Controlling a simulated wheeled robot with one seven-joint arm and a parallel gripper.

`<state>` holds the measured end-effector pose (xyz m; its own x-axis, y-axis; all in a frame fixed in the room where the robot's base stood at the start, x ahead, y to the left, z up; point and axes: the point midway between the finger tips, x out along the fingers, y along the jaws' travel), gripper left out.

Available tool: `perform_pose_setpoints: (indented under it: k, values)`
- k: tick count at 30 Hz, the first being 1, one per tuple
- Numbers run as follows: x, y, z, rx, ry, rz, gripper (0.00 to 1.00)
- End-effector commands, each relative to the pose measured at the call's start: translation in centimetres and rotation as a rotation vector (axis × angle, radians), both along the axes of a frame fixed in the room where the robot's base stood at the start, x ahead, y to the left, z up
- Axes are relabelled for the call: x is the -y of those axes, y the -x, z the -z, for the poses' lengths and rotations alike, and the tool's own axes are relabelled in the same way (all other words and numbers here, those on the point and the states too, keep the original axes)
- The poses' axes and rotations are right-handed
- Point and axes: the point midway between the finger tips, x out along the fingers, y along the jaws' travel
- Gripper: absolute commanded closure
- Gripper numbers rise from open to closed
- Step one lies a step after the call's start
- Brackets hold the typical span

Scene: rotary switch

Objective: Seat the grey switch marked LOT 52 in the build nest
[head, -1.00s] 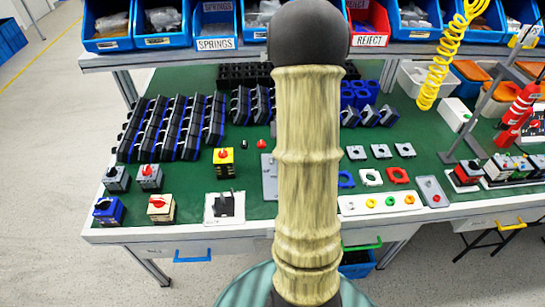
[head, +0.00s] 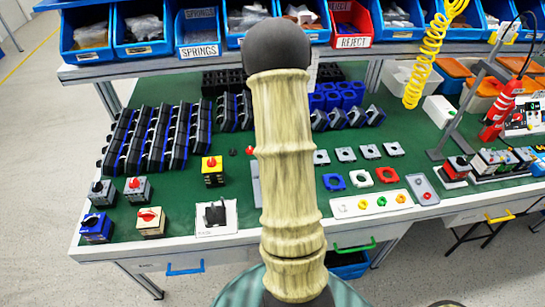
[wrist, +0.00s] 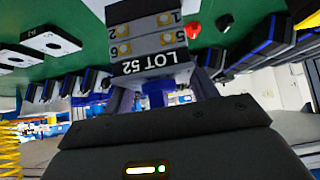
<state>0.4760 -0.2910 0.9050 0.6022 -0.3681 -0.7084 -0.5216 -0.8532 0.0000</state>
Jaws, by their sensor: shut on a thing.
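A grey switch marked LOT 52 (wrist: 148,42) fills the top middle of the wrist view. Its label reads upside down, beside numbered terminals. My gripper (wrist: 160,95) is shut on this switch and holds it over the green bench. In the head view my arm hides the gripper and the held switch. A white plate (head: 229,228) with a black fixture (head: 214,214) lies at the bench's front edge, left of my arm. I cannot tell whether it is the build nest. A grey plate (head: 256,190) is partly hidden behind my arm.
Other switches stand at the left: a grey one with a black knob (head: 102,193), a grey one with a red knob (head: 137,190), blue (head: 96,228), cream (head: 150,222) and yellow (head: 212,172). Racks of black and blue parts (head: 150,140) stand behind. A parts tray (head: 370,204) lies at the right.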

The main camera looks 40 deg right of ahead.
Motion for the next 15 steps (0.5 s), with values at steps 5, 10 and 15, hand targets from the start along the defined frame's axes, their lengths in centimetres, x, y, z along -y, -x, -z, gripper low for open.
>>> perform_pose_setpoints:
  k: [5, 10, 15]
  values:
    - [0.1, 0.0, 0.0, 0.003, 0.002, 0.0, 0.71]
    - [0.0, 0.0, 0.4, 0.001, 0.001, 0.0, 0.71]
    - [-0.1, 0.0, 2.5, -0.003, -0.002, 0.0, 0.71]
